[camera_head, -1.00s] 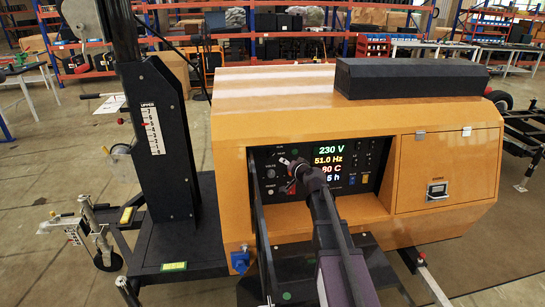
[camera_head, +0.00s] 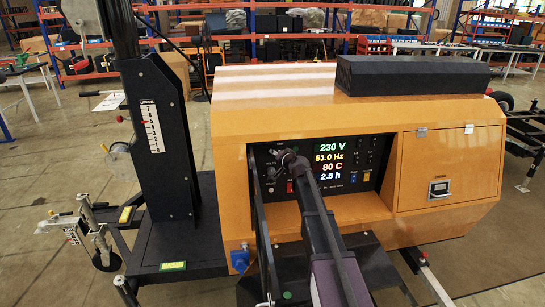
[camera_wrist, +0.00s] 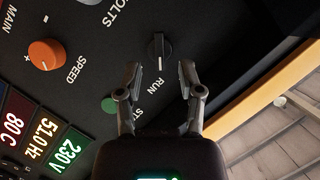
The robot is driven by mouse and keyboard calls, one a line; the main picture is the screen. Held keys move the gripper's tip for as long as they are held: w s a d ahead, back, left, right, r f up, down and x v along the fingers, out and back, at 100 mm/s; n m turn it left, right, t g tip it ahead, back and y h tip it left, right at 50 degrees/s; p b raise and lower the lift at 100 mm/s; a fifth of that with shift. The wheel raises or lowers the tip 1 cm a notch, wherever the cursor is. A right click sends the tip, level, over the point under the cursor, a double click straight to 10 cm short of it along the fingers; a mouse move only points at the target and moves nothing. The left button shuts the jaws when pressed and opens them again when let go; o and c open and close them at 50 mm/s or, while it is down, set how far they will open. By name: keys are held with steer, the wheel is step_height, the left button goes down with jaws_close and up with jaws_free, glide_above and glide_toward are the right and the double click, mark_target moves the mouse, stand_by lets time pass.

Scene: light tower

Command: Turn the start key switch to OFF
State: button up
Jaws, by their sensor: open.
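In the wrist view a black rotary switch (camera_wrist: 158,48) with a white pointer line sits on the dark panel. Its line points down in the picture, toward the word RUN; I cannot read an OFF mark. My gripper (camera_wrist: 161,74) is open and empty, its fingertips just below the switch in the picture, one to each side. I cannot tell whether they touch the panel. In the head view my gripper (camera_head: 286,159) is at the left part of the control panel (camera_head: 340,189), and my arm hides the switch there.
A green button (camera_wrist: 109,104) with a partly hidden label and an orange SPEED knob (camera_wrist: 46,54) are near the switch. A lit display (camera_head: 329,165) is to the right. The panel is recessed in an orange housing (camera_head: 300,105). A black mast (camera_head: 160,140) stands to the left.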

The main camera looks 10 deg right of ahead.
steer(key=shift+b+x, duration=0.4)
steer(key=shift+x, duration=1.55)
steer(key=shift+c, duration=0.2)
jaws_close()
